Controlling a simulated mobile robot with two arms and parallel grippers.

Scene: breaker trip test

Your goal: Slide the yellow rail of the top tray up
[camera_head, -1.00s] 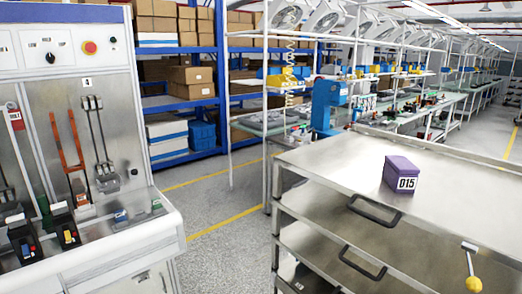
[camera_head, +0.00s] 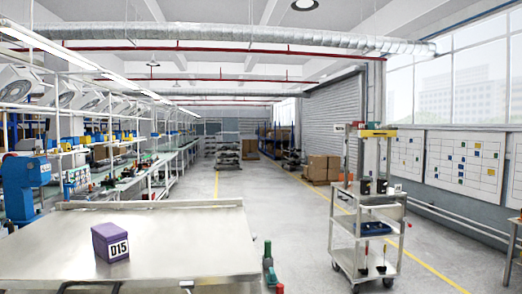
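A tall light-coloured trolley (camera_head: 340,215) stands on the floor at right of centre, some way off. A yellow bar (camera_head: 377,133) lies across the top of its upright frame; I cannot tell whether it is the tray's rail. Dark items sit on the trolley's upper shelf, and a blue tray (camera_head: 373,229) is on a lower level. Neither of my grippers is in view.
A metal-topped table (camera_head: 190,240) with a purple box (camera_head: 110,242) marked D15 fills the near left. Green and red items (camera_head: 268,262) stand by its right edge. Long workbenches line the left. The central floor (camera_head: 260,185) is clear.

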